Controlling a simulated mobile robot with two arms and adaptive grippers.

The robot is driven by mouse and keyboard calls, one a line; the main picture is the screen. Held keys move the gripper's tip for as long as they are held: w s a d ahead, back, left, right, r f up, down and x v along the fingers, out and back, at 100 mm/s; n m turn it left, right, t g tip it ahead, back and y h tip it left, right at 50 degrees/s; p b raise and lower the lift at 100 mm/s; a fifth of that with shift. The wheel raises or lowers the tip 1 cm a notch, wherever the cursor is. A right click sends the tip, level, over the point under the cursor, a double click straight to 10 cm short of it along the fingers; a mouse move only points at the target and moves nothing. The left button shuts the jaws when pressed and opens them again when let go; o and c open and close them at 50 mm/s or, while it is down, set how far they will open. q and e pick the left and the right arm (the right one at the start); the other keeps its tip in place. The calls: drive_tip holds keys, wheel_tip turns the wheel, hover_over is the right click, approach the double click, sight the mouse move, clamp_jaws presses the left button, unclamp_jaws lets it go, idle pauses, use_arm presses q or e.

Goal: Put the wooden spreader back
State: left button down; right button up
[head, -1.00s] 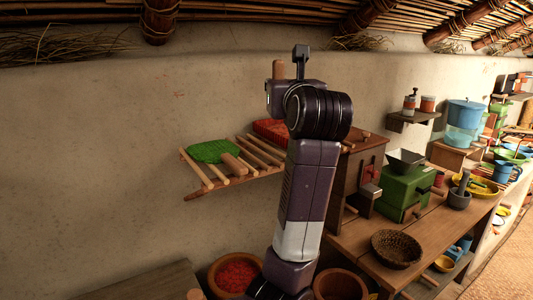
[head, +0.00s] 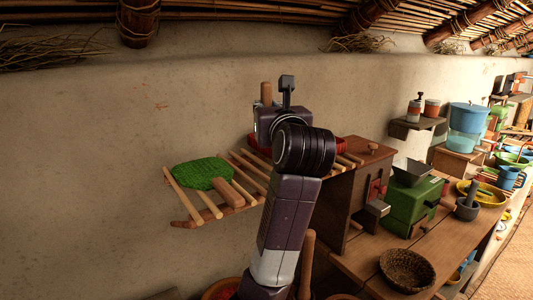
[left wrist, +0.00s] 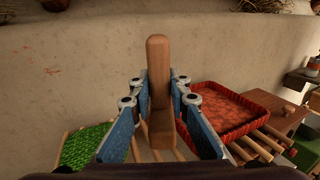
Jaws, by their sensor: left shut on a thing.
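The wooden spreader (left wrist: 159,75) is a pale brown wooden piece with a rounded upright handle and a wider block below, seen in the left wrist view. My left gripper (left wrist: 159,92) is shut on it and holds it upright. In the head view the handle (head: 266,92) sticks up beside my wrist, in front of the wall. My arm hides the fingers and the lower part there. A slatted wooden rack (head: 178,196) on the wall lies beyond and below the gripper. My right gripper is in neither view.
The rack bears a green mat (head: 203,172), a wooden block (head: 230,192) and a red tray (left wrist: 238,112), mostly hidden by my arm in the head view. A table (head: 350,270) at right carries a green grinder (head: 410,205), a basket (head: 407,268) and a mortar (head: 467,205).

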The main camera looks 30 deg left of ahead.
use_arm(q)
drive_tip(key=f, duration=0.4)
drive_tip(key=shift+w+a+f, duration=0.15)
drive_tip(key=shift+a+f, duration=0.1)
drive_tip(key=shift+f, duration=0.15)
wheel_tip(320, 180, down, 6)
drive_tip(key=shift+f+p, duration=0.15)
drive_tip(key=shift+p, duration=0.45)
drive_tip(key=shift+f, duration=0.35)
drive_tip(key=shift+d+f, duration=0.1)
drive_tip(key=shift+f, duration=0.05)
drive_tip(key=c, duration=1.8)
unclamp_jaws()
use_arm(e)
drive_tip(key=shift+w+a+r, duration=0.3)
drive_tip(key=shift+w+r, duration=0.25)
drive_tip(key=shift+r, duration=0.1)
